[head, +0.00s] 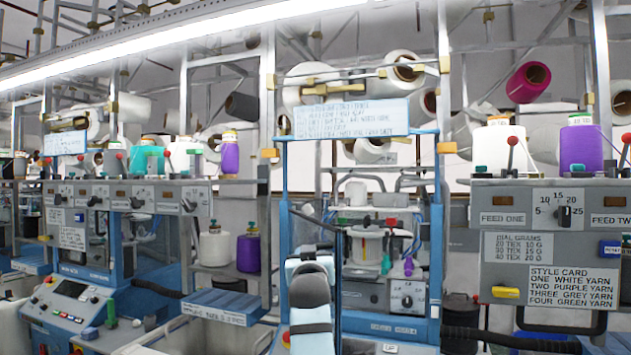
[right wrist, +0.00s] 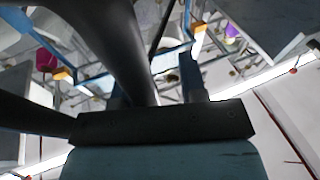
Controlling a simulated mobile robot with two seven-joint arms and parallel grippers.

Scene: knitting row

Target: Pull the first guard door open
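A blue-framed guard (head: 284,190) stands around the middle machine in the head view, and I see its inside clearly between the posts. I cannot tell for sure whether its door is shut or ajar. One of my arms rises from the bottom centre in front of it and hides part of its lower left. The gripper at that arm's end is not clear there. In the right wrist view my right gripper (right wrist: 155,88) has its two fingers apart, with nothing visibly held. The blue frame (right wrist: 172,60) shows beyond the fingers; contact cannot be told. My left gripper is not seen.
A lettered board (head: 352,118) hangs at the guard's top. To the right stands a grey feed panel (head: 562,205) with a style card (head: 572,287). Yarn cones line the shelves.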

